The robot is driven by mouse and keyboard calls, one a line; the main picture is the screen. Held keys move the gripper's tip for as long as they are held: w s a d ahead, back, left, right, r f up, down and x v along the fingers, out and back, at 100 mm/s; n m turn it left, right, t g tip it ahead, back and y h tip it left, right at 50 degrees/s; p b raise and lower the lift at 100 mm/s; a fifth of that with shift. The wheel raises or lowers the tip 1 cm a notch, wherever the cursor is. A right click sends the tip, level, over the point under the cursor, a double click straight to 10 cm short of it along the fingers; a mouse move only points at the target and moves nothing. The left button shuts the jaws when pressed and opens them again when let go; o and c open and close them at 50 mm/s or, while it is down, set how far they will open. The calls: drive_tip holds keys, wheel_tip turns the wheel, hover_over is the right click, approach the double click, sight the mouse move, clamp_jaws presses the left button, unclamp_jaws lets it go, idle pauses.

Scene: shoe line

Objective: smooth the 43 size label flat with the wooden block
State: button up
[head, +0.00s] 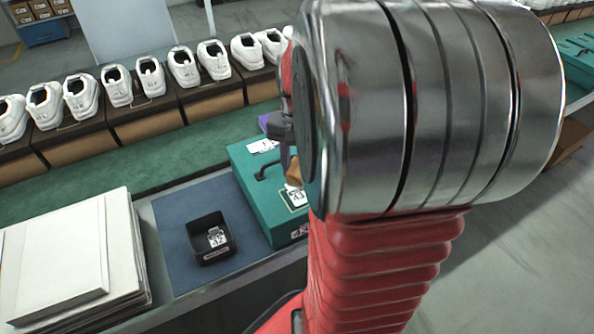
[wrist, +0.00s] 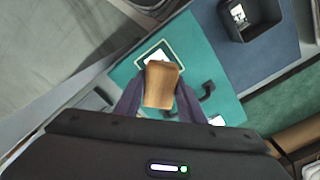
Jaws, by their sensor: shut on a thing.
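My gripper (wrist: 158,96) is shut on the wooden block (wrist: 161,82), with a purple finger on each side. The block also shows in the head view (head: 293,172), partly behind my arm. It is over the lid of the teal shoe box (head: 262,209). A white size label (head: 297,196) lies inside a pale outlined square on the lid; its number is too small to read surely. In the wrist view the label (wrist: 157,57) is partly covered by the block. I cannot tell whether the block touches it.
A small black tray (head: 194,238) holding a label stands on the blue mat (head: 172,214). Another white label (head: 263,146) and a dark handle-like mark are on the box. A stack of white sheets (head: 60,255) lies left. White shoes on boxes line the back.

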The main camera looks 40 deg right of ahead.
drive_tip(key=shift+r, duration=1.2)
drive_tip(key=shift+s, duration=0.1)
